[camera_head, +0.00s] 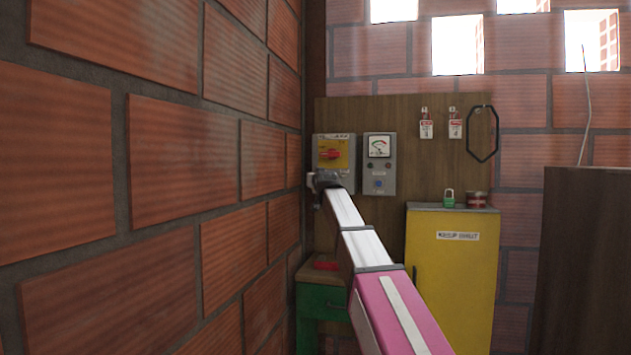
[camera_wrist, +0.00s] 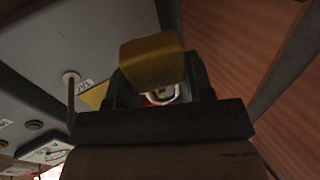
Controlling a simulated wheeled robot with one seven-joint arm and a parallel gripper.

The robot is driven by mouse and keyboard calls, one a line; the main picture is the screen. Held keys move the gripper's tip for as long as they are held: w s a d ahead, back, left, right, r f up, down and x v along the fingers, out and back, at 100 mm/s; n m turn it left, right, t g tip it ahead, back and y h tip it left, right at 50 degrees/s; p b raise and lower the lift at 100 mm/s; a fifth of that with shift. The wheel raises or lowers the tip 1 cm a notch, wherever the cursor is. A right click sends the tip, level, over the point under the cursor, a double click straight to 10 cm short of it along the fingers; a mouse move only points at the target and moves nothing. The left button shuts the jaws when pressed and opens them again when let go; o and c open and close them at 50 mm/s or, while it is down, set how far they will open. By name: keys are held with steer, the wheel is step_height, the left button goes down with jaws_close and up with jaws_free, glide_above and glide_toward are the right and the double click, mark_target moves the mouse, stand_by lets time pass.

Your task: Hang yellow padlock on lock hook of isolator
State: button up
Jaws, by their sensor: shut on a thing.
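The isolator (camera_head: 332,165) is a grey box with a yellow plate and a red handle (camera_head: 331,153), on the wooden board left of the gauge box. My gripper (camera_head: 326,182) is at the isolator's lower edge in the head view and covers part of it. In the wrist view my gripper (camera_wrist: 160,95) is shut on the yellow padlock (camera_wrist: 150,62), whose body faces the camera. Its pale shackle (camera_wrist: 160,97) shows beyond the body, with a bit of red behind it. A yellow patch (camera_wrist: 97,95) shows beside the fingers. I cannot tell whether the shackle touches the lock hook.
A grey gauge box (camera_head: 379,165) is right of the isolator. Red tagged locks (camera_head: 426,123) and a black loop (camera_head: 482,134) hang further right. A yellow cabinet (camera_head: 450,270) bears a green padlock (camera_head: 448,199) and a red tin (camera_head: 476,200). A brick wall (camera_head: 180,150) is close on the left.

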steer(key=shift+w+d, duration=0.15)
steer(key=shift+w, duration=0.35)
steer(key=shift+w+d+f, duration=0.15)
steer(key=shift+w+f, duration=0.3)
steer(key=o, duration=1)
steer(key=shift+f, duration=0.1)
